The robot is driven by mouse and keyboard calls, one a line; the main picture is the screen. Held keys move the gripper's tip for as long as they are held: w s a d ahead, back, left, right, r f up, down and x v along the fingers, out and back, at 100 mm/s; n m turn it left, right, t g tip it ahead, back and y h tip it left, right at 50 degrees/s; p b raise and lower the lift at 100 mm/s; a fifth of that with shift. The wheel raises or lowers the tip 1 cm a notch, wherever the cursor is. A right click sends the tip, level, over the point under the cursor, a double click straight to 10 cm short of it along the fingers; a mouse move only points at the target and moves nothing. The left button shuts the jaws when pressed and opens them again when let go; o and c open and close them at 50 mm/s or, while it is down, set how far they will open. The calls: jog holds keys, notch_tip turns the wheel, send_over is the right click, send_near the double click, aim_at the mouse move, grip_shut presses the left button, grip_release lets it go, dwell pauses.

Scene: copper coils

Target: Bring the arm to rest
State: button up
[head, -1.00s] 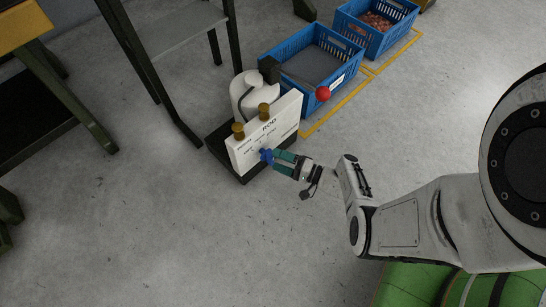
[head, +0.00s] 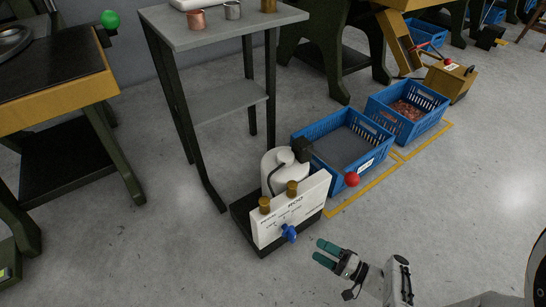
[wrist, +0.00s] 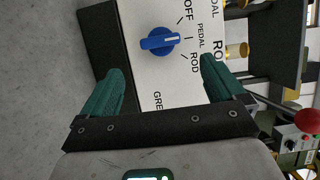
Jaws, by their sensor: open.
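My gripper (head: 322,251) is open and empty. Its two teal fingers are spread a short way to the right of and below the blue knob (head: 289,233), apart from it. The knob is on the front of a white panel box (head: 268,230) that stands on the floor. In the wrist view the knob (wrist: 160,41) shows beyond and between the open fingertips (wrist: 163,65). Its white mark points toward the middle tick, by the word PEDAL, between OFF and ROD. My arm reaches in from the lower right of the head view.
A blue crate (head: 301,134) stands behind the box, with a red ball (head: 352,180) at its near corner. A second blue crate (head: 440,117) holds copper-coloured pieces. A grey stand (head: 215,34) and a dark bench (head: 60,122) are at the left. The floor in front is clear.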

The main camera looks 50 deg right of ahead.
jog(key=s+a+r+n+g+y+p, duration=0.1)
jog(key=s+a+r+n+g+y, duration=0.15)
jog(key=a+n+g, duration=0.5)
jog(key=s+a+r+n+g+y+p, duration=0.1)
jog(key=a+r+n+g+y+p, duration=0.15)
jog(key=a+n+g, duration=0.5)
notch_tip(320, 180, up, 54)
jog(key=d+n+g+h+p, duration=0.1)
jog(key=h+p, duration=0.6)
jog(key=p, duration=3.1)
jog(key=shift+d+f+g+p, duration=0.15)
jog(key=shift+d+g+p, duration=0.25)
jog(key=shift+d+g, duration=0.1)
jog(key=shift+w, duration=0.1)
